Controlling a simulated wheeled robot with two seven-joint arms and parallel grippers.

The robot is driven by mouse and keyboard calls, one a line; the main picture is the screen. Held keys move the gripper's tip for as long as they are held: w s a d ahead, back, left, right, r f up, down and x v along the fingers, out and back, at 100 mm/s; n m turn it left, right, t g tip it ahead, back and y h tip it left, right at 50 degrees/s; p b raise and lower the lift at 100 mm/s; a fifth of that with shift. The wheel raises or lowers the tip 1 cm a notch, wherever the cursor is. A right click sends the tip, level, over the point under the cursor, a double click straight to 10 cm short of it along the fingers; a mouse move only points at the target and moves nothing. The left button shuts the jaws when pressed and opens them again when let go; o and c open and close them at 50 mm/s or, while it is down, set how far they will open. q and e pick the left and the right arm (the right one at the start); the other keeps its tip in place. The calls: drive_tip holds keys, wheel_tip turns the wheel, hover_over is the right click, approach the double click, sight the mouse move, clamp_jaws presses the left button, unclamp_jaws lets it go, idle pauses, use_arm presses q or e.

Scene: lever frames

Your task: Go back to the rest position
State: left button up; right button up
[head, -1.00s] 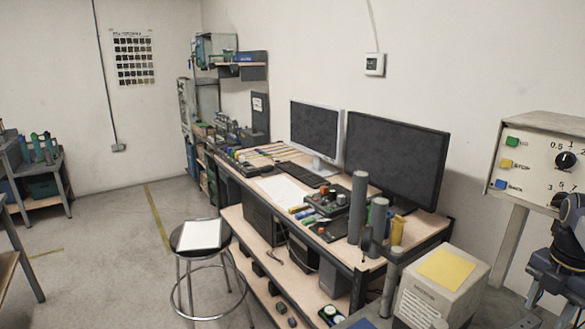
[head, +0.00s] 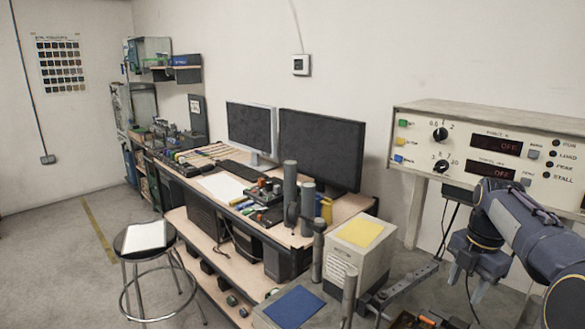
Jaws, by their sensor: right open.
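My right arm comes in from the right edge, and my right gripper (head: 466,284) points down at the lower right in the head view. Its two fingers are apart with nothing seen between them. It hangs in front of the control panel (head: 487,150) and to the right of a dark metal bar (head: 408,284), with a visible gap between them in the picture. My left gripper is not in view.
A white box with a yellow sheet (head: 360,233) and a blue pad (head: 294,306) are at the lower middle. Monitors (head: 320,150) stand on the long workbench against the wall. A round stool (head: 146,238) is at the left, with open floor around it.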

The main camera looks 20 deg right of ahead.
drive_tip(key=s+a+f+m+t+y, duration=0.1)
drive_tip(key=s+a+m, duration=0.3)
drive_tip(key=a, duration=0.6)
drive_tip(key=s+a+f+m+t+y, duration=0.1)
drive_tip(key=s+a+f+m+t, duration=0.1)
drive_tip(key=a+m, duration=0.7)
drive_tip(key=s+a+f+m+t+y, duration=0.1)
drive_tip(key=s+a+m, duration=0.5)
drive_tip(key=a, duration=0.7)
wheel_tip(320, 180, down, 2)
drive_tip(key=shift+f+m+t+y, duration=0.3)
drive_tip(key=shift+m+t, duration=0.2)
drive_tip(key=shift+m, duration=0.1)
drive_tip(key=shift+c, duration=0.3)
